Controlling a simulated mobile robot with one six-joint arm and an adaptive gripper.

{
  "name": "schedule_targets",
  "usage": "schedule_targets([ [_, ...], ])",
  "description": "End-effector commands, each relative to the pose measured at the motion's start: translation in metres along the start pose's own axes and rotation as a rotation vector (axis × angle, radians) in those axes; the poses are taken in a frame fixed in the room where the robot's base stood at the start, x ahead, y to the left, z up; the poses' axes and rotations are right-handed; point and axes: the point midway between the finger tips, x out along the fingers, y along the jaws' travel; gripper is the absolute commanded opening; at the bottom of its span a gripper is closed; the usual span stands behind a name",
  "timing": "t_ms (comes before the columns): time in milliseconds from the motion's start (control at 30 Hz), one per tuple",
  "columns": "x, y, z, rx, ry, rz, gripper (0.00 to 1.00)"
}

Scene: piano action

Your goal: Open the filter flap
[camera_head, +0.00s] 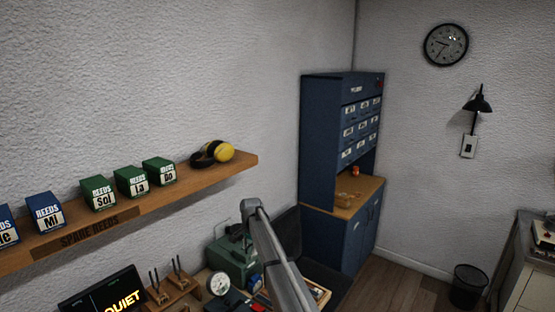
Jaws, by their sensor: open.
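I cannot make out a filter flap in this view. A green machine (226,256) stands on the bench at the bottom centre, partly behind my arm. Whether it carries a flap cannot be told from here. My grey arm rises from the bottom edge and crosses in front of the bench. My gripper does not show in this view.
A wooden shelf (84,240) on the left wall holds blue and green reed boxes and yellow ear muffs (219,152). A round gauge (218,284) and a dark display (104,295) stand below. A blue cabinet (320,140) fills the corner. Floor at right is clear beside a bin (468,287).

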Motion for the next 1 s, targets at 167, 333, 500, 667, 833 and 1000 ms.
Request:
schedule_targets([
  [167, 0.007, 0.031, 0.003, -0.029, 0.001, 0.005, 0.5],
  [333, 0.014, 0.067, 0.007, -0.071, 0.002, 0.012, 0.5],
  [500, 0.025, 0.119, 0.016, -0.13, 0.003, 0.022, 0.5],
  [667, 0.042, 0.194, 0.033, -0.219, 0.002, 0.037, 0.5],
  [833, 0.06, 0.281, 0.06, -0.334, -0.003, 0.054, 0.5],
  [1000, 0.078, 0.363, 0.093, -0.447, -0.012, 0.071, 0.5],
])
